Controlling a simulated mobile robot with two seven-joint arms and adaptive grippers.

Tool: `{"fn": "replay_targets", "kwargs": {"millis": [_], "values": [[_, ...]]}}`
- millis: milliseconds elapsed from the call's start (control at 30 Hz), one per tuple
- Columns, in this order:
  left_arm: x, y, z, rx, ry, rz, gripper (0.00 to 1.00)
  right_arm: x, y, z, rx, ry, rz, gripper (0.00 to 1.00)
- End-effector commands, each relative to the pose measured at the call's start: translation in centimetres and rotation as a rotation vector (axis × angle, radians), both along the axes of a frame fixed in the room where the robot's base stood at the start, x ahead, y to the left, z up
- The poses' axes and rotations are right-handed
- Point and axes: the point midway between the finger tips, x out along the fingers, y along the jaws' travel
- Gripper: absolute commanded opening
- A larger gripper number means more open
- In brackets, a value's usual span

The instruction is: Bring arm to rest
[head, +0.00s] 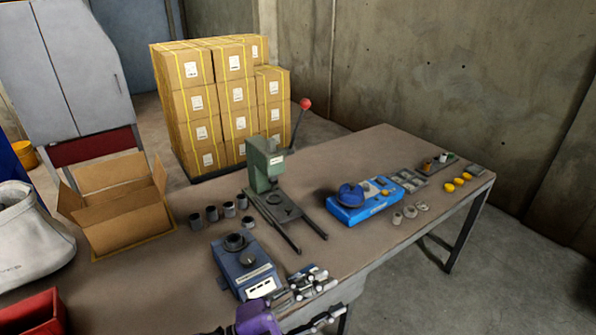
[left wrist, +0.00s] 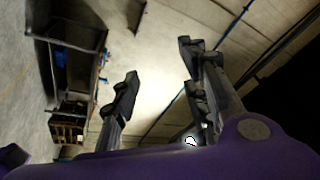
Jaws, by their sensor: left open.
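My left gripper (head: 322,292), with a purple body, is at the bottom of the head view. It appears in front of the table's near edge, close to a blue-grey device. In the left wrist view the left gripper (left wrist: 160,65) has its two dark fingers spread wide with nothing between them. Behind the fingers are a pale surface and dark lines, with no work object close by. My right gripper is in neither view.
The brown table (head: 340,165) holds a green press (head: 264,165), the blue-grey device (head: 243,262), a blue unit (head: 362,203) and small metal cups. An open carton (head: 120,205) stands at left. Stacked boxes (head: 218,95) stand behind. Floor (head: 480,265) at right is clear.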

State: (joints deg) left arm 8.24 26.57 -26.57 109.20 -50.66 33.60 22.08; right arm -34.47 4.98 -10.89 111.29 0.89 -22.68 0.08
Motion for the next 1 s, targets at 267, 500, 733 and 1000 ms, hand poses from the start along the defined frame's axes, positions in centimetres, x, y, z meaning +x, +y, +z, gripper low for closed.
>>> {"fn": "replay_targets", "kwargs": {"millis": [267,500,733,1000], "values": [[0.5,14.8,-13.9,-0.247,0.651,0.735,0.41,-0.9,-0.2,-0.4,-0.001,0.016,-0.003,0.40],[-9.5,22.2,-26.0,-0.272,1.124,1.086,0.41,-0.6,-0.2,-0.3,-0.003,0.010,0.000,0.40],[-17.3,24.0,-31.1,-0.272,1.387,1.219,0.41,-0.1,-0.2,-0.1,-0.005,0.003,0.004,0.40],[-18.6,24.2,-31.8,-0.269,1.430,1.235,0.41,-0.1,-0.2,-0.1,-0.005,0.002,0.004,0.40]]}}
